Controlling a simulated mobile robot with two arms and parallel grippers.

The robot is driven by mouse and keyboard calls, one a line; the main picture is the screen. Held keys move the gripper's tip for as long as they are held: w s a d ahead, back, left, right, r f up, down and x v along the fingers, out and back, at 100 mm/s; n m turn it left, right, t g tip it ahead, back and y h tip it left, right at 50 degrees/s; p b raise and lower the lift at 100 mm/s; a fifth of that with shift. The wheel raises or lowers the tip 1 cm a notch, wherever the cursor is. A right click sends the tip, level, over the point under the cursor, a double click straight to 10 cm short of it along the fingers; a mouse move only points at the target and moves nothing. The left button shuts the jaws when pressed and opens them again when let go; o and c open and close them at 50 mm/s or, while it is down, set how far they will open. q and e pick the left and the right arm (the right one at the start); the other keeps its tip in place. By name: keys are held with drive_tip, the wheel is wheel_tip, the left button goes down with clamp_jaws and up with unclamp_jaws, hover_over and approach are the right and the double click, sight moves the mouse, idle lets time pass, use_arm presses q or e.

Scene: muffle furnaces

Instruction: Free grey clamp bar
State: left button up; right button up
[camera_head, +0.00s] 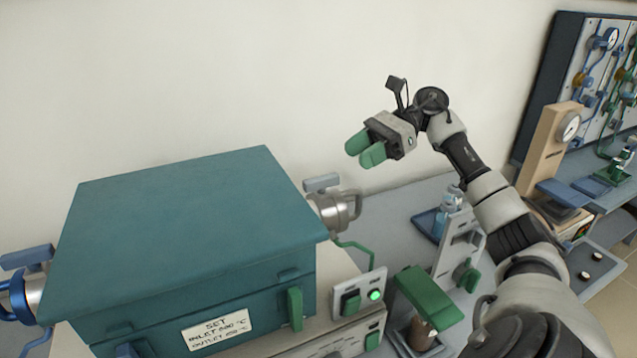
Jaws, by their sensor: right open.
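The teal furnace box (190,220) stands at the left with its lid down. On its right side is a metal clamp fitting (334,208) with a short grey bar (322,182) on top and a ring-like handle at its right. I take this bar to be the grey clamp bar. My right gripper (366,149) has green fingertips pointing left. It is open and empty, in the air above and right of the clamp fitting, not touching it. The furnace's far side is hidden. My left gripper is out of view.
A blue clamp (24,290) sits at the furnace's left side. A switch box with a lit green lamp (375,295), a green-topped device (427,292) and a grey valve panel (458,248) stand in front. A gauge stand (548,150) is at right.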

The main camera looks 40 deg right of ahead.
sight(323, 177)
drive_tip(key=p+x, duration=0.2)
drive_tip(key=x, duration=0.6)
drive_tip(key=shift+a, duration=0.35)
drive_tip(key=shift+w+a+f, duration=0.15)
drive_tip(key=shift+a+f, duration=0.1)
drive_tip(key=shift+a, duration=0.1)
drive_tip(key=shift+c, duration=0.2)
